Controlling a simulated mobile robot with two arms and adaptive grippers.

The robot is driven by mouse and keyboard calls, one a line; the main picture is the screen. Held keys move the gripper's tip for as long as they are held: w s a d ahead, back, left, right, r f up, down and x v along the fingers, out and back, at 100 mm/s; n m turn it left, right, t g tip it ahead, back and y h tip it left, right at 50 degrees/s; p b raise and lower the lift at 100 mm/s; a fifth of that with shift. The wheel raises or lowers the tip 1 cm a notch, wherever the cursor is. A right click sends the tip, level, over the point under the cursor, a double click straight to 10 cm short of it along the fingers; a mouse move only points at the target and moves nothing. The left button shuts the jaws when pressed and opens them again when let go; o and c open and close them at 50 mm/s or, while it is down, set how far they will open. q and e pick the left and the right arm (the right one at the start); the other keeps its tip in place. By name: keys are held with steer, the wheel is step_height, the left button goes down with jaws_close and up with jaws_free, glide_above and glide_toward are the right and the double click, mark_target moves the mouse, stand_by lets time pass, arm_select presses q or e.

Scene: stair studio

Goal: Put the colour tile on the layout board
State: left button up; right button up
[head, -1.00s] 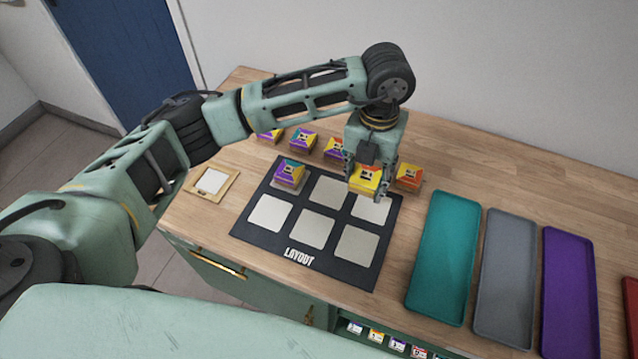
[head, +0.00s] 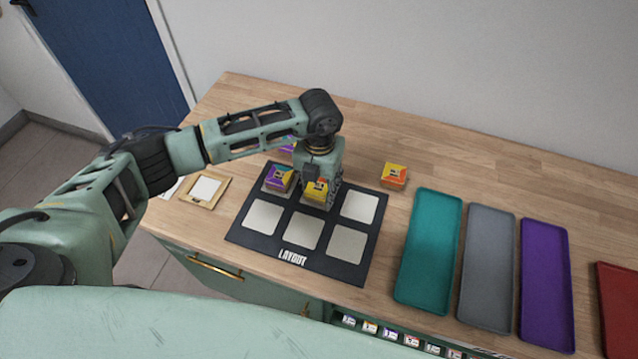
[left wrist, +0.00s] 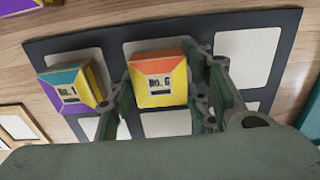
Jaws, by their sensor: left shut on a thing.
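The layout board (head: 235,237) is black with two rows of pale squares. My left gripper (head: 317,197) is shut on a yellow and orange colour tile (head: 315,190) at the far row's middle square. The left wrist view shows this tile (left wrist: 158,80), marked "NO. 6", between the fingers (left wrist: 160,100). I cannot tell whether its underside touches the board. A purple, teal and yellow tile (head: 278,179) sits on the far-left square, close beside the gripper; it also shows in the left wrist view (left wrist: 72,88). The far-right square and the near row are bare. My right gripper is not in view.
An orange and yellow tile (head: 394,175) stands behind the board's right corner. Another tile (head: 287,149) is partly hidden behind my arm. Teal (head: 430,250), grey (head: 487,265), purple (head: 546,285) and red (head: 615,300) trays lie to the right. A small wooden frame (head: 222,186) lies left.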

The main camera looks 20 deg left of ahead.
arm_select(q)
steer(key=shift+f, duration=0.2)
steer(key=o, duration=1.2)
steer(key=shift+r, duration=0.1)
steer(key=shift+c, duration=0.2)
